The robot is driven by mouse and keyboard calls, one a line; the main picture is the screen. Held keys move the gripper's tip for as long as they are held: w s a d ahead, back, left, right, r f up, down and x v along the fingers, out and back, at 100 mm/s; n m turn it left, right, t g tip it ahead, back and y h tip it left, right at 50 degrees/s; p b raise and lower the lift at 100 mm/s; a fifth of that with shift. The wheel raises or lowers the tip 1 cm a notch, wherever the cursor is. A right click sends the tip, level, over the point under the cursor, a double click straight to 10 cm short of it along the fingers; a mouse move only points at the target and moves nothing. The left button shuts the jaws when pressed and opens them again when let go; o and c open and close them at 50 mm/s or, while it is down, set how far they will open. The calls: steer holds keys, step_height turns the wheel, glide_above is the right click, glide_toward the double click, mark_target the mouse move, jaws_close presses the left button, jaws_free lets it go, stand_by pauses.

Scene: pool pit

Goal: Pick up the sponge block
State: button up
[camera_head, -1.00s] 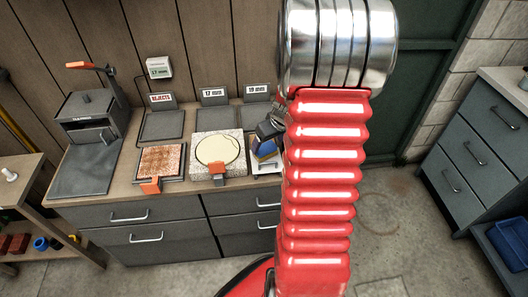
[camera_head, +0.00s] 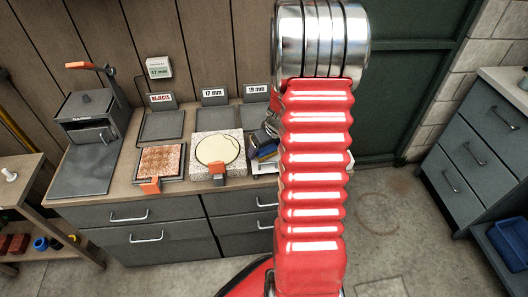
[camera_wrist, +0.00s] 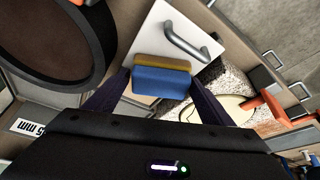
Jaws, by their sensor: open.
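The sponge block (camera_wrist: 161,82), blue with a yellow layer, lies on a white plate with a grey handle (camera_wrist: 152,38) in the wrist view. My gripper (camera_wrist: 157,75) is open, with one dark finger on each side of the sponge. Whether the fingers touch it cannot be told. In the head view, a blue part of the sponge (camera_head: 264,153) shows just left of my red arm, under my gripper (camera_head: 268,136). My arm hides the rest of it.
A pale round disc (camera_head: 217,149) on a speckled block stands left of the sponge. A rusty plate (camera_head: 161,161) lies further left on the bench. Dark trays (camera_head: 162,125) with labels stand behind. A dark round object (camera_wrist: 55,40) is close by in the wrist view.

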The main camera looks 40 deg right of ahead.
steer(key=c, duration=0.9)
steer(key=shift+r, duration=0.1)
step_height(320, 180, up, 10)
steer(key=shift+f, duration=0.1)
stand_by(0.4)
steer(key=o, duration=0.5)
steer(key=c, duration=0.3)
